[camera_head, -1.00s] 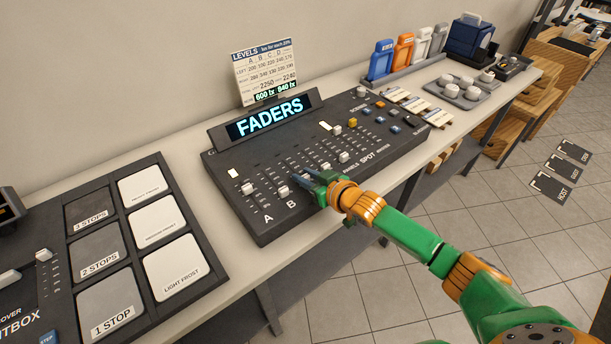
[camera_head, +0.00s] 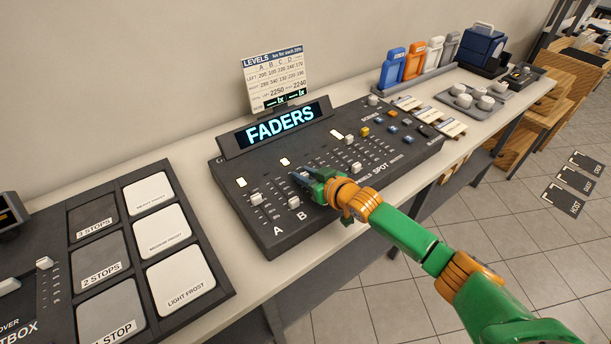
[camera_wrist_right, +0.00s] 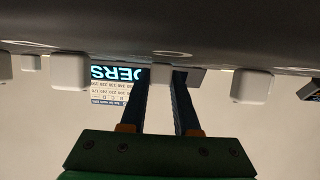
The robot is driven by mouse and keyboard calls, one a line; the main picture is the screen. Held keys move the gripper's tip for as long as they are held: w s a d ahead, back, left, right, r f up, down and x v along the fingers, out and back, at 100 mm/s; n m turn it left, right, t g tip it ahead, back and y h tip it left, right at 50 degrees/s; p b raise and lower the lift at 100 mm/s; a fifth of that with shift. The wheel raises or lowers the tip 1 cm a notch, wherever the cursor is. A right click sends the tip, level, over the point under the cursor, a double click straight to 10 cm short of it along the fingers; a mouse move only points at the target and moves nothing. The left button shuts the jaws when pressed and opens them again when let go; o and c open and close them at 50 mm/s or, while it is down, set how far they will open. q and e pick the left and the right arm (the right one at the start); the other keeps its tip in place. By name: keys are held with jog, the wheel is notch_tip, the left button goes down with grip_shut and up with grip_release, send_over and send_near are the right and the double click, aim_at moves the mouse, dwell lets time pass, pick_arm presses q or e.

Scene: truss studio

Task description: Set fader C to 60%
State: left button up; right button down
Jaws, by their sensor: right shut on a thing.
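The fader console (camera_head: 262,226) lies on the bench with its FADERS display (camera_head: 286,124) lit. White caps of fader A (camera_head: 256,199) and fader B (camera_head: 293,202) sit low in their slots. My right gripper (camera_head: 300,178) is over the slot right of B, fingers pointing down at the panel. In the right wrist view, its two fingers (camera_wrist_right: 163,85) are shut on a white cap, fader C (camera_wrist_right: 163,74), with other caps on either side. In the head view that cap is hidden by the gripper. My left gripper is out of view.
A LEVELS card (camera_head: 276,78) stands behind the display. Small lit pads (camera_head: 285,161) show on the console. Frost and stop panels (camera_head: 180,284) lie to the left. Coloured upright blocks (camera_head: 413,62) and a tray of white knobs (camera_head: 475,100) are to the right.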

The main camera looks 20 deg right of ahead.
jog(key=c, duration=0.9)
grip_release()
jog(key=shift+s, duration=0.1)
jog(key=shift+c, duration=0.2)
jog(key=o, duration=0.3)
jog(key=shift+w+a+f, duration=0.1)
jog(key=shift+w, duration=0.15)
jog(key=shift+v, duration=3.55)
